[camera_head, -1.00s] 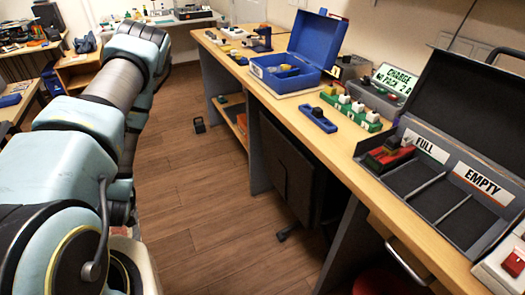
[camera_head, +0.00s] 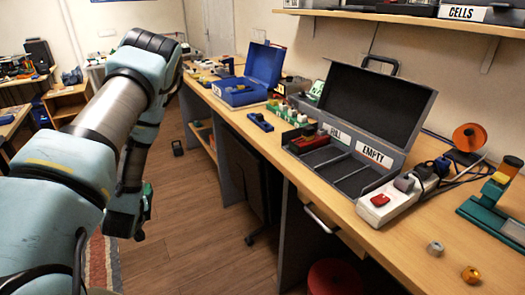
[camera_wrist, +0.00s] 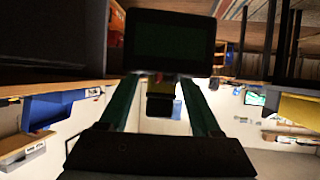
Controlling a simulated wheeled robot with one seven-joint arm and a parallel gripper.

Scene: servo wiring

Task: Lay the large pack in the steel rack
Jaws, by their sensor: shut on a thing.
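In the wrist view my gripper (camera_wrist: 165,82) is shut on a large dark block (camera_wrist: 170,40), which looks like the large pack. The block lies across the fingertips and hides what is beyond it. In the head view my arm hangs at the left over the floor, away from the bench, and the fingertips are not clear there. I cannot pick out a steel rack for certain. A grey case (camera_head: 352,192) with open compartments, marked FULL and EMPTY, stands on the bench with its dark lid up. A red and black pack (camera_head: 303,142) sits in its far-left compartment.
The wooden bench (camera_head: 400,240) runs along the right. A power strip (camera_head: 387,205) lies right of the case, and an orange spool (camera_head: 468,138) stands behind. A blue open box (camera_head: 240,95) stands farther back. A red stool (camera_head: 335,278) is below the bench. The floor (camera_head: 190,235) beside it is clear.

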